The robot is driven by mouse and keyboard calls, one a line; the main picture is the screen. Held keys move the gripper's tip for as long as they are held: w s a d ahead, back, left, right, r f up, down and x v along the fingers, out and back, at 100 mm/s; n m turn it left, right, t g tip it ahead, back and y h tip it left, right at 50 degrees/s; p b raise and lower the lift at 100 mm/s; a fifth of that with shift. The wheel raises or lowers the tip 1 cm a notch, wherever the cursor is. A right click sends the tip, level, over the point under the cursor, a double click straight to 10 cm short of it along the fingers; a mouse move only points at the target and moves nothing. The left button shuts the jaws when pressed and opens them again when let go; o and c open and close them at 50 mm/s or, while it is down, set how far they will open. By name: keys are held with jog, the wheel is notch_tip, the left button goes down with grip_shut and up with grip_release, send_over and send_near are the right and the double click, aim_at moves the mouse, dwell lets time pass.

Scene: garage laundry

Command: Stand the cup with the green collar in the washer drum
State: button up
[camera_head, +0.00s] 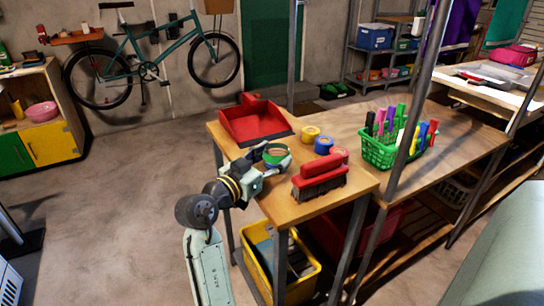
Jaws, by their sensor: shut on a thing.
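My gripper (274,163) is shut on the cup with the green collar (277,154), at the left edge of the wooden workbench. The fingers reach around the cup from the near-left side and hide part of its lower body. The green collar rings the cup near its top. I cannot tell whether the cup touches the bench top. The washer drum cannot be made out in this view.
On the workbench (345,196) are a red dustpan (254,122), a red brush (319,178), yellow (310,134) and blue (324,145) rolls, and a green basket (378,154) of markers. A metal post (401,165) rises in front. Floor (120,215) to the left is clear.

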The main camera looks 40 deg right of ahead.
jog(key=shift+f, duration=0.15)
jog(key=o, duration=0.9)
jog(key=shift+o, duration=0.2)
jog(key=shift+r, duration=0.2)
jog(key=s+a+b, duration=0.2)
jog(key=a, duration=0.9)
jog(key=shift+a+b, duration=0.3)
jog(key=shift+a, duration=0.1)
